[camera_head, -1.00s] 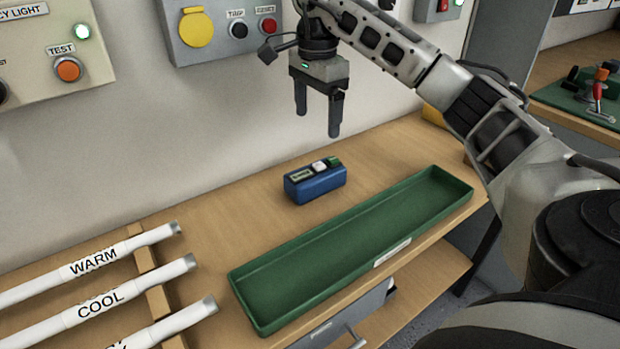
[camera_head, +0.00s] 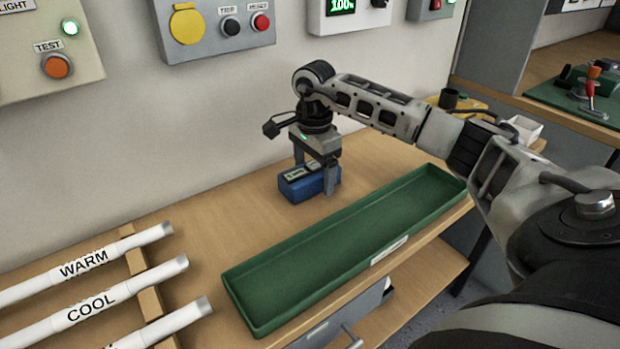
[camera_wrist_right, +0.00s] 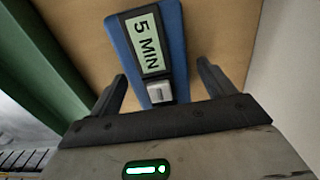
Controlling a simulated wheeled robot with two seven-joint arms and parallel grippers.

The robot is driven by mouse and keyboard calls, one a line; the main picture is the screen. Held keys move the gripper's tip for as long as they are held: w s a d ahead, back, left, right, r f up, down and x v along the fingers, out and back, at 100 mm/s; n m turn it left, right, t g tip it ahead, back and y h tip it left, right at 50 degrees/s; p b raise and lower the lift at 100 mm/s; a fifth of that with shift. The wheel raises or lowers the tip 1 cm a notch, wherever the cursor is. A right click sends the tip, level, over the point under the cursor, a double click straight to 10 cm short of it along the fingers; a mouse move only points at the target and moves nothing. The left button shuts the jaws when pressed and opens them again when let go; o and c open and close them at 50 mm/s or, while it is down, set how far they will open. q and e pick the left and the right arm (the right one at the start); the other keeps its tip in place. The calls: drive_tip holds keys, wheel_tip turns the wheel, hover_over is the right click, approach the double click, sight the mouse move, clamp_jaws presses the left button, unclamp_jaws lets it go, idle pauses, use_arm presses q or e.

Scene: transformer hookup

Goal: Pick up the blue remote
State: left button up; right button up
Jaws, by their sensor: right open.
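The blue remote (camera_head: 301,187) sits on the wooden bench top behind the green tray. In the right wrist view the blue remote (camera_wrist_right: 175,30) shows a pale label reading "5 MIN" and a light button. My right gripper (camera_head: 315,178) points down over the remote. Its fingers are open, one on each side of the remote's near end in the wrist view (camera_wrist_right: 160,85). I cannot tell whether they touch it. My left gripper is not in view.
A long green tray (camera_head: 240,292) lies at the bench's front edge, close to the remote. White tubes marked WARM (camera_head: 85,262) and COOL (camera_head: 95,300) lie at the left. Wall boxes with buttons (camera_head: 215,28) hang behind. The bench left of the remote is clear.

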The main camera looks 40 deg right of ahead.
drive_tip(key=c, duration=1.2)
drive_tip(key=shift+o, duration=0.2)
drive_tip(key=shift+r, duration=0.1)
